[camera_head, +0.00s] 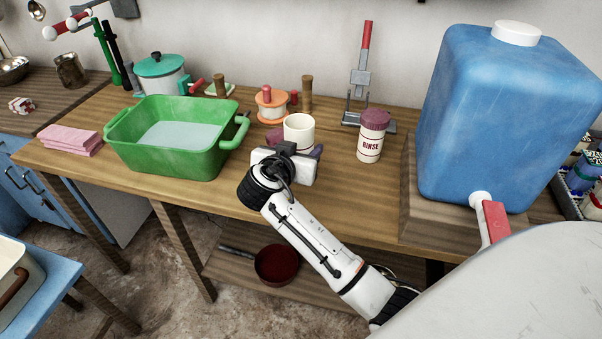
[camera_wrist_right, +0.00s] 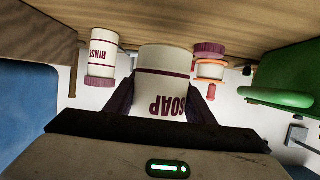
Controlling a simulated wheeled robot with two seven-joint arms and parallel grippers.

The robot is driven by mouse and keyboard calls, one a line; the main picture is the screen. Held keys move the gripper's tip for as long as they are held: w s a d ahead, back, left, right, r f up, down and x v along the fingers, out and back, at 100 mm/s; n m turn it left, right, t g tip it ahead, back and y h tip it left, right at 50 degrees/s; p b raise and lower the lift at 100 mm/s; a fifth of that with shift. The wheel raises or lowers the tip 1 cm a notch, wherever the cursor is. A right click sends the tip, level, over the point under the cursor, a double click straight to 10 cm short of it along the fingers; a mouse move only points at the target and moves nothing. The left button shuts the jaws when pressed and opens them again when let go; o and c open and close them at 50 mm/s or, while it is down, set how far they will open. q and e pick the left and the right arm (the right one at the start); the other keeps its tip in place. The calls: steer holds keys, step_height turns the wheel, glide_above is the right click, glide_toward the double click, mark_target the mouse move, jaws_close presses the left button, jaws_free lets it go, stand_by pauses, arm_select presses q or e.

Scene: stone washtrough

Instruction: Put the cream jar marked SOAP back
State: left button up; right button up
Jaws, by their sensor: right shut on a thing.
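The cream jar marked SOAP (camera_head: 299,130) stands upright at the middle of the wooden table, and no lid shows on it in the head view. It fills the middle of the upside-down right wrist view (camera_wrist_right: 163,75), with its dark red lettering facing the camera. My right gripper (camera_head: 297,152) is shut on it, with dark fingers on both sides in the wrist view (camera_wrist_right: 166,95). I cannot tell whether its base touches the table. The cream jar marked RINSE (camera_head: 370,140), with a maroon lid, stands to the right. My left gripper is not in view.
A green basin (camera_head: 175,165) with water stands at the left, near folded pink cloths (camera_head: 70,140). A large blue tank (camera_head: 500,115) is at the right.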

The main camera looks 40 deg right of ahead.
steer(key=shift+f, duration=3.05)
steer(key=shift+f, duration=0.15)
steer(key=o, duration=1.2)
steer(key=shift+r, duration=0.25)
steer(key=v, duration=0.7)
steer(key=shift+s+a+b, duration=0.15)
steer(key=shift+a+b, duration=0.1)
steer(key=shift+b, duration=0.1)
